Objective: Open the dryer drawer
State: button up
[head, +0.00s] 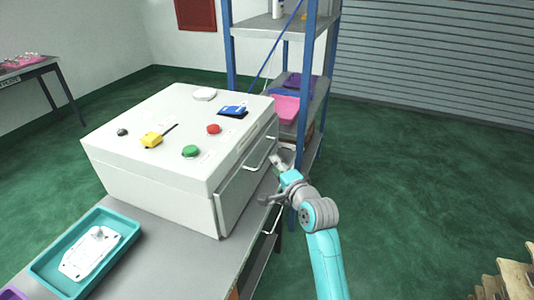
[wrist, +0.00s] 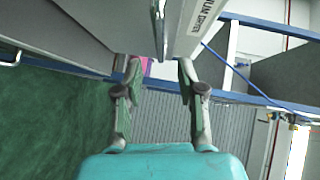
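The dryer (head: 150,185) is a large white box on a grey bench in the head view. Its drawer front (head: 236,192) is on the right side and carries a thin metal bar handle (head: 262,152). I cannot tell whether there is any gap at the drawer front. My gripper (head: 277,165) is beside the handle at the dryer's right side. In the wrist view my gripper (wrist: 158,75) has its two fingers spread apart, with the handle (wrist: 159,30) seen edge-on just beyond and between the tips. Contact with the handle is not visible.
Green, red and yellow controls sit on the dryer's top. A teal tray (head: 45,267) with a white part lies on the bench (head: 185,262) in front. A blue-framed shelf (head: 232,45) stands close behind my gripper.

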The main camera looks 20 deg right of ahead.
aim_at(266, 155)
jog(key=w, duration=0.2)
jog(key=w+a, duration=0.1)
jog(key=w, duration=0.2)
jog(key=w+f, duration=0.1)
jog(key=w, duration=0.2)
jog(key=shift+w+a+f, duration=0.1)
jog(key=shift+w+a, duration=0.05)
jog(key=shift+w, duration=0.05)
grip_shut()
